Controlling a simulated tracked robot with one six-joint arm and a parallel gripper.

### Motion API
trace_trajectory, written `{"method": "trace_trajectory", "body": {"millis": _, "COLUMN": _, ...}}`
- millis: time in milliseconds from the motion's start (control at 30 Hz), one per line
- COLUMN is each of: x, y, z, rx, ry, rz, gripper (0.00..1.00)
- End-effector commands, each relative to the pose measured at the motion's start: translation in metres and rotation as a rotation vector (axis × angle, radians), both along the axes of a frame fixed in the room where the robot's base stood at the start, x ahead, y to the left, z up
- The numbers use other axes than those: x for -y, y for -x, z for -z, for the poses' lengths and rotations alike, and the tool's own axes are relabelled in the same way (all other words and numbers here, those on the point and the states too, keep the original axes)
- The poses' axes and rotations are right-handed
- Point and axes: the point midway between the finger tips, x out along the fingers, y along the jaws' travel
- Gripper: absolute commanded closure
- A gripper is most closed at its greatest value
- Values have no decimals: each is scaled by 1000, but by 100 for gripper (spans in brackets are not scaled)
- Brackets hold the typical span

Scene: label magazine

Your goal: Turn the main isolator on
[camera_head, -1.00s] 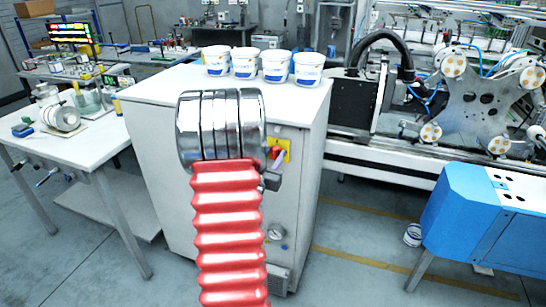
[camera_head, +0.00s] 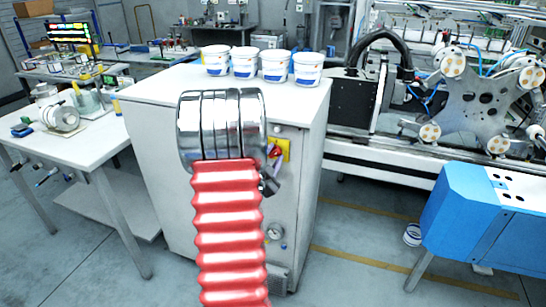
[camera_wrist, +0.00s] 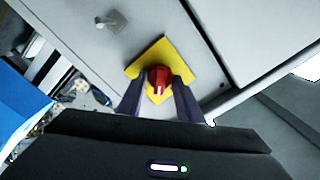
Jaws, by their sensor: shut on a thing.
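The main isolator is a red rotary knob (camera_wrist: 158,78) on a yellow plate (camera_wrist: 178,53) on the front of a pale cabinet. In the wrist view my gripper (camera_wrist: 159,90) has one dark finger on each side of the knob and is shut on it. In the head view the red knob (camera_head: 275,152) and the yellow plate (camera_head: 286,149) show just right of my arm, which covers part of them. My gripper (camera_head: 269,184) is mostly hidden behind my arm there.
The cabinet (camera_head: 312,130) carries several white tubs (camera_head: 243,62) on top. A small grey switch (camera_wrist: 107,20) sits near the plate. A gauge (camera_head: 275,231) is lower on the front. A white table (camera_head: 85,143) stands left and a blue machine (camera_head: 480,220) right.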

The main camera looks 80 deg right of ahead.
Motion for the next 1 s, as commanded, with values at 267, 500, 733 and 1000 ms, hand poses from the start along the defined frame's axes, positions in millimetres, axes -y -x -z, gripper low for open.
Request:
{"method": "trace_trajectory", "body": {"millis": 267, "x": 1, "y": 2, "z": 0, "rx": 260, "ry": 25, "rz": 2, "gripper": 90}}
{"method": "trace_trajectory", "body": {"millis": 500, "x": 1, "y": 3, "z": 2, "rx": 480, "ry": 45, "rz": 3, "gripper": 90}}
{"method": "trace_trajectory", "body": {"millis": 733, "x": 1, "y": 3, "z": 3, "rx": 644, "ry": 60, "rz": 3, "gripper": 90}}
{"method": "trace_trajectory", "body": {"millis": 1000, "x": 1, "y": 3, "z": 4, "rx": 740, "ry": 68, "rz": 5, "gripper": 90}}
